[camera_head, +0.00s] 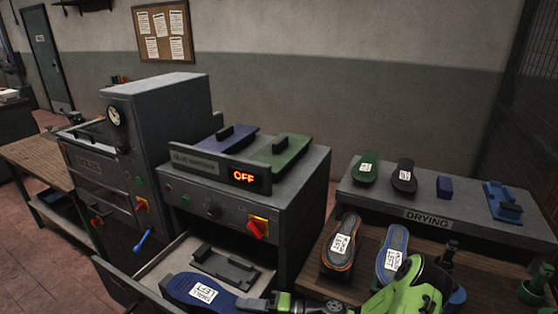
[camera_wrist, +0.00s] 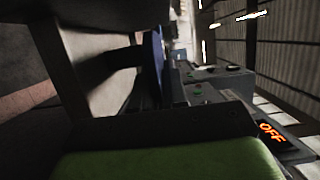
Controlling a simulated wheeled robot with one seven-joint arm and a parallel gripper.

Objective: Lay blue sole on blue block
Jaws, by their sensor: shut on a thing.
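A blue sole (camera_head: 180,288) with a white label reading LEFT is at the bottom of the head view, above the open drawer's front part. My gripper (camera_head: 262,304) is shut on its right end; the fingertips are partly hidden at the picture's lower edge.
The open drawer (camera_head: 150,262) holds a grey fixture (camera_head: 225,267). The glue warmer (camera_head: 240,205) reads OFF; blue and green plates lie on top. An orange-rimmed sole (camera_head: 341,243) and another blue sole (camera_head: 392,250) lie before the drying shelf (camera_head: 380,200), which bears green and black soles.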

